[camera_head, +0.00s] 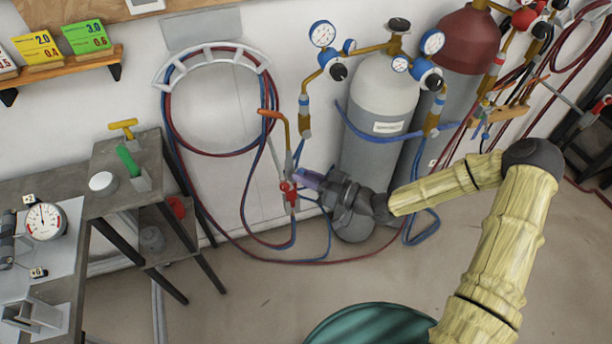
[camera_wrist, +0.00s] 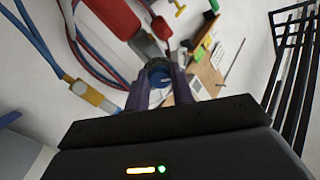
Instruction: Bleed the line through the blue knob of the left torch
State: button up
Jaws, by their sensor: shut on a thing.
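The left torch (camera_head: 287,133) hangs upright on the wall, with an orange bent tip and a red knob (camera_head: 289,187) low on its body. My gripper (camera_head: 303,178) reaches in from the right, its purple fingers beside the torch body. In the wrist view my gripper (camera_wrist: 160,92) is shut on the blue knob (camera_wrist: 157,78), which shows as a dark-rimmed round piece with blue between the fingers. In the head view the fingers hide the blue knob. How far the knob is turned cannot be told.
Red and blue hoses hang coiled on a white wall rack (camera_head: 212,52) and loop down to the floor. A grey gas cylinder (camera_head: 378,100) with gauges stands right behind my gripper.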

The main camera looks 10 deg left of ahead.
jog(key=shift+m, duration=0.5)
jog(key=o, duration=1)
jog(key=shift+d, duration=0.1)
jog(key=b+v, duration=0.2)
jog(key=v, duration=1.5)
jog(key=shift+d, duration=0.1)
